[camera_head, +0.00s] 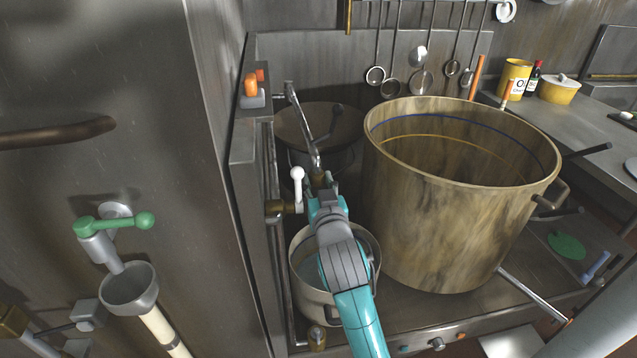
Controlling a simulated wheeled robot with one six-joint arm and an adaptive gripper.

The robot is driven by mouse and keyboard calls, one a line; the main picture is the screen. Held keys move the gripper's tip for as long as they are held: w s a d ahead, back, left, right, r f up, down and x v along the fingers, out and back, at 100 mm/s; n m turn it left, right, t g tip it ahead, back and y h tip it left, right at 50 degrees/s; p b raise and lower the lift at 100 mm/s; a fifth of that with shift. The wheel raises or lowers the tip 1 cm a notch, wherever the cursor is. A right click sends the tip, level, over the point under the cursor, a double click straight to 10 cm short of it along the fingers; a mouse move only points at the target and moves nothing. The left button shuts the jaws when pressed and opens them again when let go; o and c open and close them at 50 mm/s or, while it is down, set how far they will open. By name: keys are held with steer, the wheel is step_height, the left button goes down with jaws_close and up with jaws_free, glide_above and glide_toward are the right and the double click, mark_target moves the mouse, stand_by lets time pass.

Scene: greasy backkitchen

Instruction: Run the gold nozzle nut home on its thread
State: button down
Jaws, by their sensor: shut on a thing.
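A metal swing pipe (301,122) slopes down from the panel edge to a small gold-brown piece (318,178), which looks like the nozzle nut. My gripper (322,192) is right below this piece, at the end of my teal and grey arm. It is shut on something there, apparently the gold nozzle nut. The fingers and wrist cover most of the contact, so the thread and how far the nut sits on it are hidden. A brass fitting (278,207) with a white lever (298,184) is just left of my gripper.
A large stained stockpot (440,225) stands close on the right. A smaller pot (300,268) is beneath my arm, and a dark pan (293,128) is behind. A steel panel (244,175) bounds the left. Ladles (421,80) hang at the back.

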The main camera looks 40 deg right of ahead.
steer(key=c, duration=0.7)
jaws_free()
steer(key=shift+f, duration=0.1)
steer(key=shift+r, duration=0.2)
steer(key=shift+r, duration=0.25)
